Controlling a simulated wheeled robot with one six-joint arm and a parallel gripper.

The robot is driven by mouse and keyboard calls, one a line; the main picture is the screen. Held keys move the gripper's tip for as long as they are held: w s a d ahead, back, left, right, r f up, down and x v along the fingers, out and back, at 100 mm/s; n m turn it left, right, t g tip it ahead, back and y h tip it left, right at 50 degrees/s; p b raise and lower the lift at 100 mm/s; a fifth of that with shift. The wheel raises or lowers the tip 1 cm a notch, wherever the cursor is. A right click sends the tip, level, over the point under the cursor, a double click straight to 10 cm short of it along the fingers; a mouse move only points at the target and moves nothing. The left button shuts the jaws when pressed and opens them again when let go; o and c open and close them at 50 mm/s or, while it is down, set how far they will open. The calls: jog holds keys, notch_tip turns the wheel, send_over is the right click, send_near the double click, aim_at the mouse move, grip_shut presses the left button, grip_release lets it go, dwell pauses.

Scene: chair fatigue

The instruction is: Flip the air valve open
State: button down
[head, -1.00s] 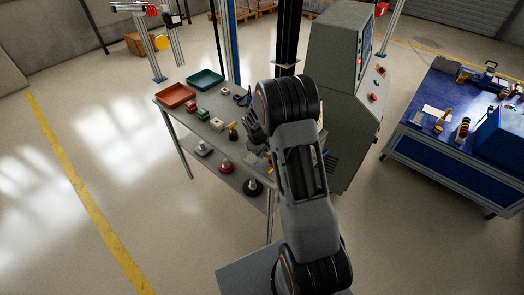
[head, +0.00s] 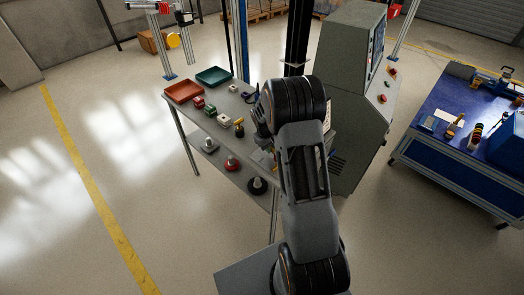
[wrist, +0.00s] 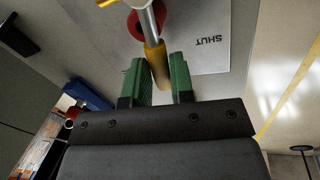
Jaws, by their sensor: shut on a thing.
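The air valve's yellow lever handle (wrist: 157,66) is in the upper middle of the wrist view, on a metal stem (wrist: 148,26) with a red collar (wrist: 133,23) behind it. A white plate printed SHUT (wrist: 208,52) lies behind and to the right of the handle. My gripper (wrist: 160,78) has green finger pads on either side of the handle and is shut on it. In the head view the valve is hidden behind my arm, and my fingertips cannot be made out.
A grey workbench (head: 198,148) holds a red tray (head: 184,92), a teal tray (head: 213,76) and small coloured blocks. A grey console cabinet (head: 352,75) stands right of my arm. A blue-topped table (head: 436,105) is farther right. The floor at left is clear.

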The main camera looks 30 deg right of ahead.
jog(key=d+m+b, duration=0.2)
jog(key=m, duration=0.1)
jog(key=shift+w+f+g, duration=0.1)
jog(key=shift+f+g, duration=0.05)
jog(key=shift+g, duration=0.15)
jog(key=shift+s+d+m+g+b, duration=0.15)
jog(key=shift+d+m+b, duration=0.3)
jog(key=shift+m, duration=0.5)
jog(key=shift+s+d+m+g+b, duration=0.2)
jog(key=shift+d+m, duration=0.3)
jog(key=shift+m, duration=0.45)
jog(key=shift+w+d, duration=0.1)
jog(key=c, duration=1)
grip_release()
jog(key=shift+o, duration=0.2)
jog(key=shift+r, duration=0.25)
jog(key=v, duration=1.3)
jog(key=shift+r, duration=0.35)
